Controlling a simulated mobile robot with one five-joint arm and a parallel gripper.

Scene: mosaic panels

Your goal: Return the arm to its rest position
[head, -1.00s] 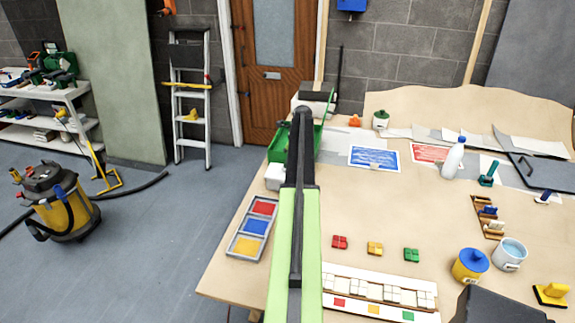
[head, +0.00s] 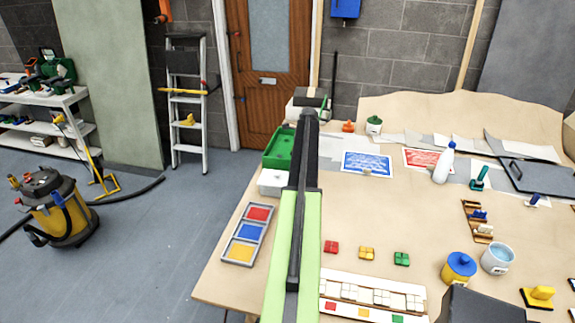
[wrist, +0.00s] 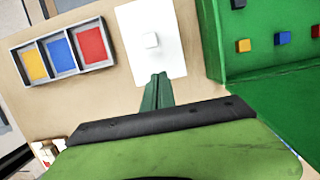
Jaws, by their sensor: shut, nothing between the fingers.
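My arm (head: 294,230), light green with a dark upper link, reaches forward over the left part of the workbench in the head view. My gripper's fingertips are hidden behind it there. In the wrist view my gripper (wrist: 157,92) shows as narrow dark-green fingers, shut and empty.
A grey tray (head: 269,229) with red, blue and yellow compartments lies left of my arm. A green bin (head: 273,160) stands beyond it. Red (head: 331,247), yellow (head: 366,253) and green (head: 401,258) blocks lie to the right. Open floor (head: 150,260) lies left of the bench (head: 430,215).

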